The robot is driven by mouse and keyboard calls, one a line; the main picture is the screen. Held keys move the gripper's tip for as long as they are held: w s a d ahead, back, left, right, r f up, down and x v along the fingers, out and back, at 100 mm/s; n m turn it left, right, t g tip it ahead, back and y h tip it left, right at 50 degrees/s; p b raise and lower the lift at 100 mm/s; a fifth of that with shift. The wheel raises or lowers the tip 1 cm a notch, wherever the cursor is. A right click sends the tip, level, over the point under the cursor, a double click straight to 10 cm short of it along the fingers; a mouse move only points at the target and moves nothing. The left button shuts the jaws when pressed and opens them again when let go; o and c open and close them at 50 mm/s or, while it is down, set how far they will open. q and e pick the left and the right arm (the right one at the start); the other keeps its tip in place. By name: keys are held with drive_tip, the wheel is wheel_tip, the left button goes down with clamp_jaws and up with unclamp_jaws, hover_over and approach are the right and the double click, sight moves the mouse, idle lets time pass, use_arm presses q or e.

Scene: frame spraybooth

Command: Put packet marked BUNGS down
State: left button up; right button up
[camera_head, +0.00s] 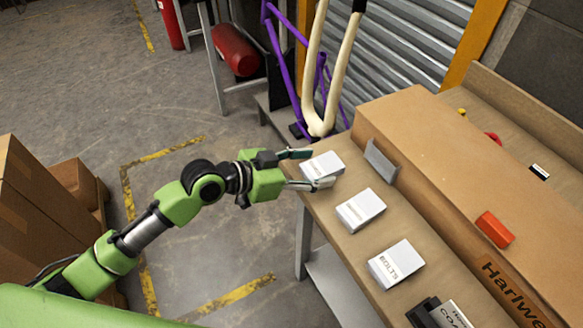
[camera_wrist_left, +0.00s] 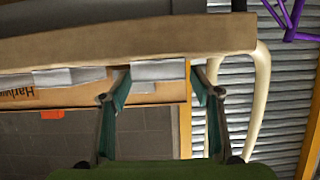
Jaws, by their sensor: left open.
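A white packet (camera_head: 324,168) lies at the far left corner of the bench top (camera_head: 325,213). Its printed label is too small to read surely, but it may be BUNGS. My left gripper (camera_head: 314,169) is open, with one finger on each side of this packet. In the left wrist view the packet (camera_wrist_left: 158,70) shows between the two spread fingers (camera_wrist_left: 162,92), with a gap at each side. A second white packet (camera_head: 361,209) with an unclear label and a third marked BOLTS (camera_head: 397,263) lie nearer along the bench. My right gripper is in neither view.
A long cardboard box (camera_head: 450,170) stands behind the packets, with an orange block (camera_head: 495,229) on it. A grey plate (camera_head: 381,160) leans by the box. Purple and cream frames (camera_head: 330,85) stand beyond the bench. Cardboard boxes (camera_head: 45,215) stand at the left; floor between is clear.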

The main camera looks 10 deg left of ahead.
use_arm(q)
drive_tip(key=b+v, duration=0.1)
drive_tip(key=v, duration=0.9)
drive_tip(key=shift+s+a, duration=0.25)
drive_tip(key=shift+a, duration=0.05)
